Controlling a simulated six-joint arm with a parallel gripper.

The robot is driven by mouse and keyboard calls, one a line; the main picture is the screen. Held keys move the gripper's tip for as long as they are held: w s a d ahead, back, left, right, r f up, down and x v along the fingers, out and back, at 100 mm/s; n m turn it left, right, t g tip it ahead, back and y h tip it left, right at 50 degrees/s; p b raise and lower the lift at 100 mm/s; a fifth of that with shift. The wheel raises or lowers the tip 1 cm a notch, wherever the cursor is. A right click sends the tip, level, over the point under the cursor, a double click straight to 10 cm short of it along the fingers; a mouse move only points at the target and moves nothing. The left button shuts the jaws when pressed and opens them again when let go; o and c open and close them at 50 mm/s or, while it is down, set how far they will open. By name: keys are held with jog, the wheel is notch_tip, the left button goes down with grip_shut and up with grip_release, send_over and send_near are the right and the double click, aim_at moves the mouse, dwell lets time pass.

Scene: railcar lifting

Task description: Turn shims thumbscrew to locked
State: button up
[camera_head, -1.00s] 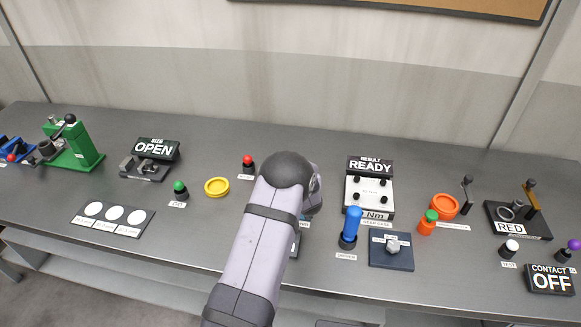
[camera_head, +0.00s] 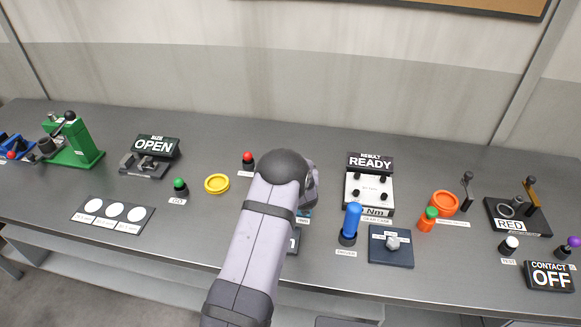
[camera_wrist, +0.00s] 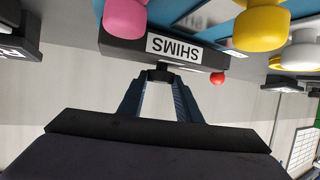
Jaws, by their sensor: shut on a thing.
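The black shims box (camera_wrist: 124,48), with an upside-down white SHIMS label (camera_wrist: 187,48), spans the top middle of the wrist view. A small dark thumbscrew (camera_wrist: 160,73) sticks out from the box face just below the label. My gripper (camera_wrist: 160,83) points at that face, its two dark blue fingers slanting together and shut on the thumbscrew. The fingertips hide part of the screw, and its turn position cannot be read. In the head view my own arm covers the gripper and most of the shims box.
In the wrist view, a pink knob (camera_wrist: 126,14), a yellow knob (camera_wrist: 261,28) and a small red ball (camera_wrist: 217,79) lie close around the box. In the head view, a blue-handled driver (camera_head: 351,222) and a dark blue plate (camera_head: 391,252) stand right of my arm.

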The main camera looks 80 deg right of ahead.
jog(key=shift+w+m+g+h+b, duration=0.2)
jog(key=shift+m+g+b, duration=0.5)
jog(key=shift+b, duration=0.5)
jog(key=shift+w+m+g+h+b, duration=0.1)
jog(key=shift+m+g+h+b, duration=0.1)
jog(key=shift+m+g+b, duration=0.75)
jog(key=shift+r+m+g+b, duration=0.2)
jog(key=shift+m+g+b, duration=0.15)
jog(key=shift+g+b, duration=0.7)
jog(key=shift+t, duration=0.3)
jog(key=o, duration=1)
jog(key=shift+o, duration=0.2)
jog(key=shift+f, duration=0.15)
jog(key=shift+a+b, duration=0.15)
jog(key=shift+b, duration=0.15)
